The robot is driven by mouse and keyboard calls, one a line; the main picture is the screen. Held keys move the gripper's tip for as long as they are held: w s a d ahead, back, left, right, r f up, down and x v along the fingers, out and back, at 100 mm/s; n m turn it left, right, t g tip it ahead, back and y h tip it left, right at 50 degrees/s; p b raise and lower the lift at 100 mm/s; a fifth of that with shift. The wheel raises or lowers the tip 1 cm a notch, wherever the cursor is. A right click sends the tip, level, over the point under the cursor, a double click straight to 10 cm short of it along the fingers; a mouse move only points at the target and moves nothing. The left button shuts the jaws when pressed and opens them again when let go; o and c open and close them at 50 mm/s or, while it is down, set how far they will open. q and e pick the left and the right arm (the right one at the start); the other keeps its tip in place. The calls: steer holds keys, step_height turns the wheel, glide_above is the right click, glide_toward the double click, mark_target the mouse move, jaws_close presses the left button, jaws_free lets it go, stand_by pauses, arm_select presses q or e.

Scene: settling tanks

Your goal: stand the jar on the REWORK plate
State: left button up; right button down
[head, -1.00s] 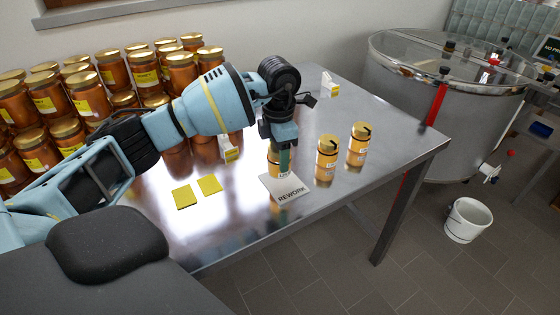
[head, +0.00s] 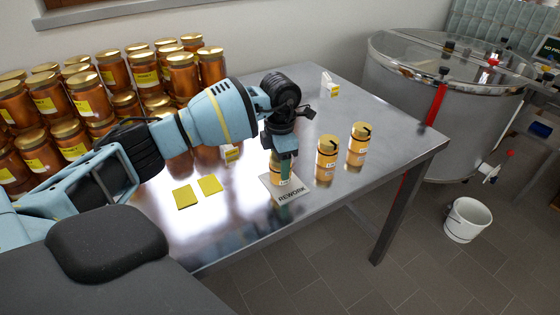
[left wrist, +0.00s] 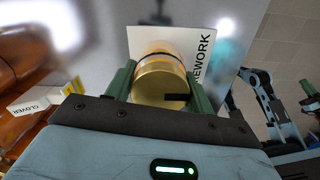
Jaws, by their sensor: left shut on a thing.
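My left gripper (head: 283,168) is shut on a honey jar (head: 276,172) with a gold lid. The jar is upright over the white REWORK plate (head: 293,196), at its far part. Whether its base touches the plate is hard to tell. In the left wrist view the jar's gold lid (left wrist: 160,84) sits between the two green fingers, with a dark mark on it. The plate (left wrist: 205,40) shows behind it with its lettering clear. Part of my right arm shows at the right edge of that view; its jaws are unclear.
Two similar jars (head: 327,158) (head: 358,144) stand just right of the plate. Two yellow cards (head: 197,192) lie left of it. Many stacked jars (head: 60,100) fill the table's back left. The steel table (head: 235,235) is bare in front. A CLOVER sign (left wrist: 38,103) stands nearby.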

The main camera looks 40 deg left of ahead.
arm_select(q)
steer(key=o, duration=1.1)
steer(key=shift+f, duration=0.1)
steer(key=shift+o, duration=0.2)
step_height(320, 180, up, 12)
steer(key=shift+r, duration=0.15)
